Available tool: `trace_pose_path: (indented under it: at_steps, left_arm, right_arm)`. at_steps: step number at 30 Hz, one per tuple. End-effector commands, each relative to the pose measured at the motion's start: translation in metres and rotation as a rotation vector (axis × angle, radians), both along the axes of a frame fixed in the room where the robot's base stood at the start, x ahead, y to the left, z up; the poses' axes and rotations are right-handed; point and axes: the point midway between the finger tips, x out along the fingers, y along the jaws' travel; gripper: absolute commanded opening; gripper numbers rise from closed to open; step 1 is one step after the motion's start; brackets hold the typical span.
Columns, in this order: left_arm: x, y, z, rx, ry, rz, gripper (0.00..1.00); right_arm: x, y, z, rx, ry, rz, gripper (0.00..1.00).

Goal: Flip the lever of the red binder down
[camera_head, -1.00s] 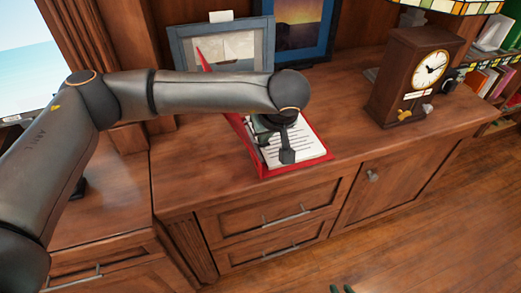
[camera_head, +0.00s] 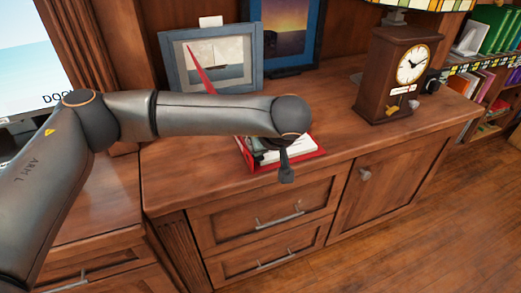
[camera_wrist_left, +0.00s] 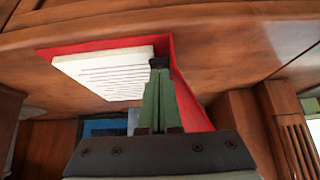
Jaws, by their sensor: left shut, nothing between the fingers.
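The red binder (camera_head: 308,153) lies open on the wooden cabinet top, with its cover (camera_head: 199,68) standing up behind my left arm. My arm hides most of its white pages in the head view. In the left wrist view the binder's red cover (camera_wrist_left: 190,98) and lined pages (camera_wrist_left: 108,73) show on both sides of my fingers. My left gripper (camera_wrist_left: 158,64) has green fingers, shut together and empty, with dark tips over the inner edge of the pages near the cover. The lever cannot be made out; the fingers may hide it. My right gripper is not in view.
Two framed pictures, a sailboat (camera_head: 218,60) and a sunset (camera_head: 287,30), stand behind the binder. A wooden clock (camera_head: 392,75) stands to the right. The cabinet top between binder and clock is clear. Drawers and a door are below.

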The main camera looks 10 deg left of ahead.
Motion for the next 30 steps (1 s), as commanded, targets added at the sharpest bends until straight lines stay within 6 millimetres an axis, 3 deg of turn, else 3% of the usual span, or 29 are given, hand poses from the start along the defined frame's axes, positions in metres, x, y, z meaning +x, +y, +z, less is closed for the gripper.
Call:
trace_pose_path:
  at_steps: [20, 24, 27, 29, 30]
  left_arm:
    - [0.012, 0.008, 0.004, 0.000, 0.000, 0.001, 0.00]
    - [0.010, 0.005, 0.020, 0.000, -0.001, 0.001, 0.00]
    - [0.009, 0.001, 0.040, -0.001, -0.003, 0.001, 0.00]
    - [0.007, -0.002, 0.054, -0.001, -0.003, 0.001, 0.00]
    - [-0.002, -0.009, 0.049, 0.001, 0.002, -0.005, 0.00]
  right_arm:
    - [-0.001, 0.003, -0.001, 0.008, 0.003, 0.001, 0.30]
    - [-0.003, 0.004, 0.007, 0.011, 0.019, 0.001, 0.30]
    - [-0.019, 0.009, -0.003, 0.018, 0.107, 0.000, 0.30]
    - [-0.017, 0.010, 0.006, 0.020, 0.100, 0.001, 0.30]
    - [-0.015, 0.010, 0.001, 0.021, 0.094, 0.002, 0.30]
